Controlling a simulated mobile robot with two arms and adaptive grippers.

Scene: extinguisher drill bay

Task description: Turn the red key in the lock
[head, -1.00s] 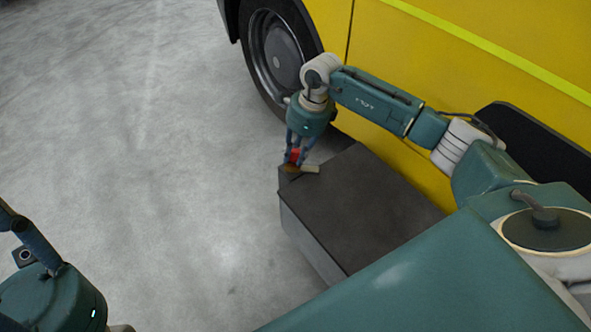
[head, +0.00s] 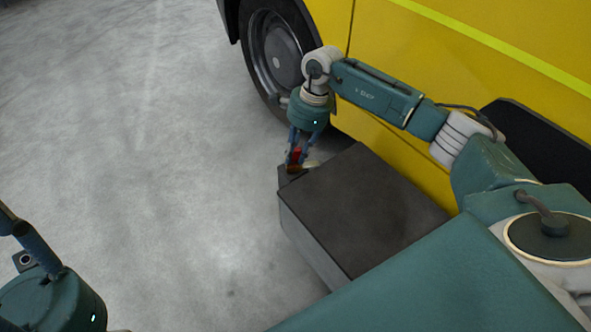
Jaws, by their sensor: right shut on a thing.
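The red key (head: 296,155) shows between the fingers of my right gripper (head: 295,160), which points down and is shut on it. Below it is a small brown and brass-coloured piece (head: 293,168), at the far left corner of a dark-topped box (head: 370,205). The lock itself is mostly hidden by the fingers, and I cannot make out its keyhole. A pale flat piece (head: 312,163) sticks out to the right behind the fingers.
A yellow vehicle (head: 410,60) with a dark wheel (head: 277,55) stands close behind the box and my right arm. The grey concrete floor (head: 150,160) to the left is clear.

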